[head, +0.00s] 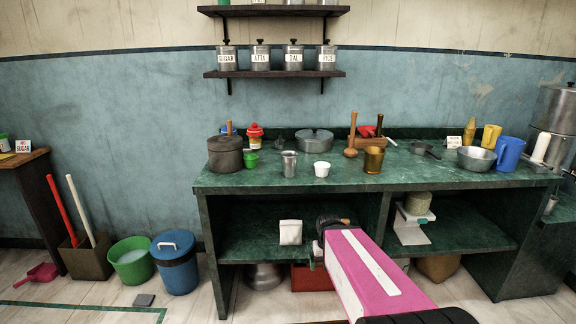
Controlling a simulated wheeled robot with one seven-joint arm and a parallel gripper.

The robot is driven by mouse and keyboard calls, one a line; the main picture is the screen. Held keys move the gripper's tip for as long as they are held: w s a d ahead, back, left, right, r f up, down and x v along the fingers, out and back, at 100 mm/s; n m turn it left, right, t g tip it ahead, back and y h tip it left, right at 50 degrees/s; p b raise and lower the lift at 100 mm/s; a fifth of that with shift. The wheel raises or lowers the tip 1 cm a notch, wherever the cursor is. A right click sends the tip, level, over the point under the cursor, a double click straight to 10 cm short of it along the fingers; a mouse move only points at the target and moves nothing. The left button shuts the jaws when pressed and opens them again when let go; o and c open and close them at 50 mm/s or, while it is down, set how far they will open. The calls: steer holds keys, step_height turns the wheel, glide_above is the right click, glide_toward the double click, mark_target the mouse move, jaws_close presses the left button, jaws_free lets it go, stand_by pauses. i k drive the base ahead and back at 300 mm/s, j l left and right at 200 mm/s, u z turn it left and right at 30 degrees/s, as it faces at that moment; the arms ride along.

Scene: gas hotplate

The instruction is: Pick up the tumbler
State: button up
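A steel tumbler (289,163) stands upright near the front edge of the green counter (440,181), left of its middle. A brass-coloured cup (373,160) stands farther right. My gripper (329,222) is at the far end of my pink arm, below the counter top and in front of the lower shelf. It is apart from the tumbler. It is small and dark, and its fingers cannot be made out clearly.
A steel bowl (477,159) and a blue jug (508,154) are at the right. A white packet (290,232) sits on the lower shelf beside my gripper.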

mark_target(289, 158)
steer(key=j+z, duration=0.35)
steer(key=j, duration=0.55)
steer(key=k+j+z, duration=0.1)
steer(key=j+z, duration=0.25)
steer(key=j, duration=0.5)
steer(key=j+z, duration=0.2)
steer(key=l+u, duration=0.25)
steer(key=j, duration=0.05)
